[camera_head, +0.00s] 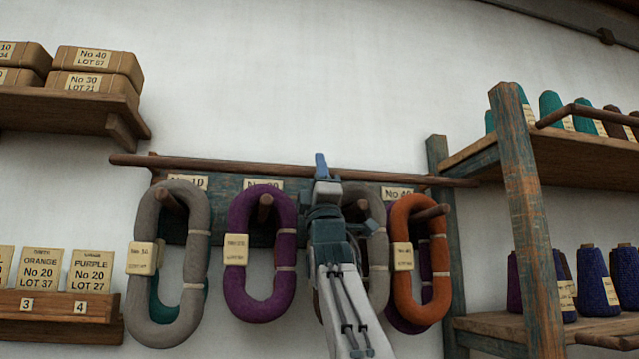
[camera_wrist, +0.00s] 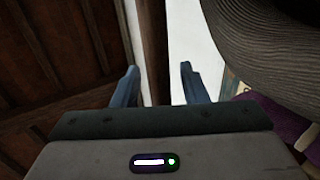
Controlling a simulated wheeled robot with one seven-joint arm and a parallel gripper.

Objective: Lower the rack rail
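The rack rail (camera_head: 235,167) is a long dark wooden bar running across the top of the hank rack, sloping slightly down to the right. My gripper (camera_head: 321,164) is at the middle of the rail and hides a short part of it. In the wrist view, my gripper (camera_wrist: 158,82) has its two blue fingers apart. The rail (camera_wrist: 153,45) shows between them, with a gap of pale wall before the right finger. I cannot tell whether the rail is within the fingers' depth or just beyond the tips.
Grey (camera_head: 197,240), purple (camera_head: 240,220) and orange (camera_head: 403,235) yarn hanks hang on pegs below the rail. A large grey hank (camera_wrist: 280,45) is close on the wrist view's right. Shelves stand left (camera_head: 60,108) and right (camera_head: 535,220). The wall above is clear.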

